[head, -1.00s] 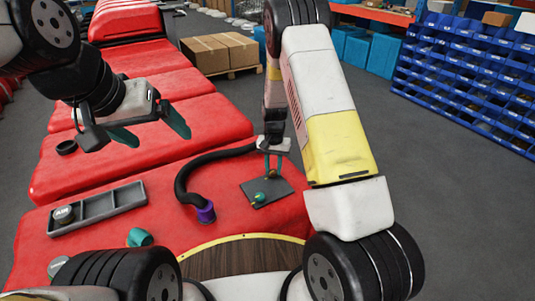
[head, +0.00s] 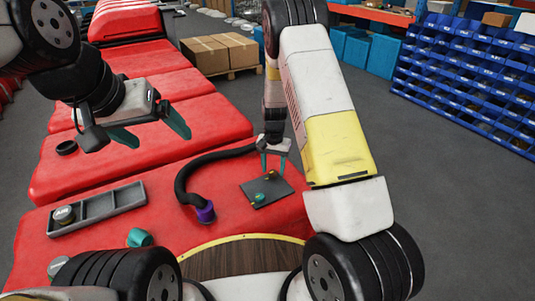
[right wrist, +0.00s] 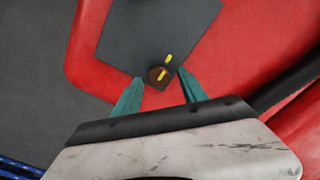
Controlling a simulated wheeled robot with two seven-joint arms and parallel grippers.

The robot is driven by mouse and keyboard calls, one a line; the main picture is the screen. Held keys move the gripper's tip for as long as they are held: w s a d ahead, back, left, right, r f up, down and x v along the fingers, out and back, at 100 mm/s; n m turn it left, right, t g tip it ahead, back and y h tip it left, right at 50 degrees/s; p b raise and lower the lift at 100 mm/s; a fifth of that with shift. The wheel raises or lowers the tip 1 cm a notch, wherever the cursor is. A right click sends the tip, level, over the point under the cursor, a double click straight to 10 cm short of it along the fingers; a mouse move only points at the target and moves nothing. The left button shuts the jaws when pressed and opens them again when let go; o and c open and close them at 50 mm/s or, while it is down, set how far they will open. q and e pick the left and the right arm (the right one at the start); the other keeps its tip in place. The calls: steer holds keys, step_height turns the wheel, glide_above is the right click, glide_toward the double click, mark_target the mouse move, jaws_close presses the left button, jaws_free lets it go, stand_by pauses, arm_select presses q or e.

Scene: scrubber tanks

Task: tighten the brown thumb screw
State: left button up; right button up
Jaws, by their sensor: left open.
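The brown thumb screw (right wrist: 156,75) sits near one edge of the dark grey plate (right wrist: 150,30) in the right wrist view. A yellow mark on the screw lies close to a yellow mark on the plate, and the two look roughly in line. My right gripper (right wrist: 160,76) is open, its teal fingertips on either side of the screw with gaps between. In the head view my right gripper (head: 273,167) is over the far edge of the plate (head: 280,190). My left gripper (head: 152,130) is open and empty, above the red surface at the left.
A teal knob (head: 260,197) is on the plate. A black hose (head: 183,180) with a purple end (head: 206,213) lies left of it. A grey divided tray (head: 105,206) holds a round part. A teal fitting (head: 140,237) lies nearer. Red surface between tray and hose is clear.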

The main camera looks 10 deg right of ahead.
steer(key=shift+r, duration=3.9)
steer(key=shift+r, duration=0.1)
step_height(320, 180, up, 11)
steer(key=t+y, duration=0.1)
glide_above(273, 171)
steer(key=s, duration=0.4)
steer(key=s+r+n+t+y, duration=0.1)
steer(key=s+r+n+t, duration=0.1)
steer(key=s+r, duration=0.55)
steer(key=s+d+r+n+t, duration=0.1)
steer(key=s+r, duration=0.3)
steer(key=s, duration=0.4)
steer(key=s+d+r+n+t, duration=0.1)
steer(key=s+r+n+t, duration=0.1)
steer(key=s+r, duration=0.3)
steer(key=s, duration=0.3)
steer(key=shift+s+r, duration=0.3)
steer(key=shift+s, duration=0.1)
